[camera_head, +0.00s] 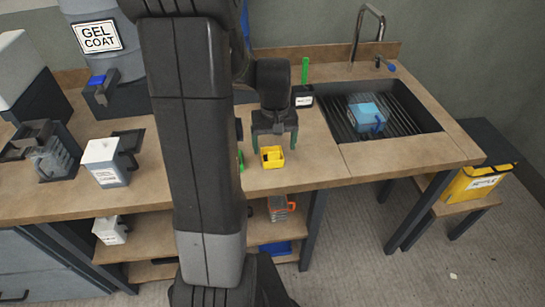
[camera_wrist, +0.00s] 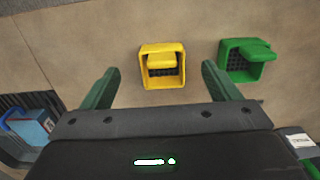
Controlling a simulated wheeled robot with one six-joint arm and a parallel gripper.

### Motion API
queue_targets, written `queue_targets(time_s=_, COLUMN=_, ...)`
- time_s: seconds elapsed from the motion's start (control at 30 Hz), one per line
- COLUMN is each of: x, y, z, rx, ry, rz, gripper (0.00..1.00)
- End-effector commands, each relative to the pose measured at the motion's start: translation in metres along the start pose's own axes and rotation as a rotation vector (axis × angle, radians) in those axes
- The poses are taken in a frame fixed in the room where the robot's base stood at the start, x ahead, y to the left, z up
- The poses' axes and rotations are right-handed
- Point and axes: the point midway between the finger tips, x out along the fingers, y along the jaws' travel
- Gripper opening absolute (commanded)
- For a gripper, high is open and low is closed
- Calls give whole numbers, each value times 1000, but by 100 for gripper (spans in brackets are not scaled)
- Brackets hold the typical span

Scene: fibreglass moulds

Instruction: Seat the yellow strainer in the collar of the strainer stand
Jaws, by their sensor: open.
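The yellow strainer (camera_head: 272,157), a small square cup with a dark mesh floor and a yellow tab, sits on the wooden bench. It also shows in the wrist view (camera_wrist: 162,66). My gripper (camera_head: 273,146) is above it, open and empty. In the wrist view my gripper's (camera_wrist: 160,68) green fingers lie to either side of the strainer, apart from it. A similar green strainer (camera_wrist: 245,62) lies to the right in the wrist view; my arm mostly hides it in the head view. I cannot tell for sure which thing is the strainer stand.
A dark labelled holder (camera_head: 303,98) with a green upright stands behind my gripper. A blue container (camera_head: 368,115) sits in the ribbed sink (camera_head: 420,120) at right. Bench right of the strainer is clear.

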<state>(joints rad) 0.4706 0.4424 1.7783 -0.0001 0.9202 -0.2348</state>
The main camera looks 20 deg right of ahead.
Motion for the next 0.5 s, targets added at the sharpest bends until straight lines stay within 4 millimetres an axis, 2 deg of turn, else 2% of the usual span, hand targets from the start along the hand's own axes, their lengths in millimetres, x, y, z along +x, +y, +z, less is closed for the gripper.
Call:
queue_targets(time_s=0.2, x=31, y=-3, z=3, rx=0, ry=-5, rz=-1, gripper=83)
queue_targets(time_s=0.33, x=41, y=-2, z=2, rx=0, ry=-2, rz=-1, gripper=83)
queue_targets(time_s=0.5, x=44, y=-2, z=2, rx=0, ry=-1, rz=0, gripper=83)
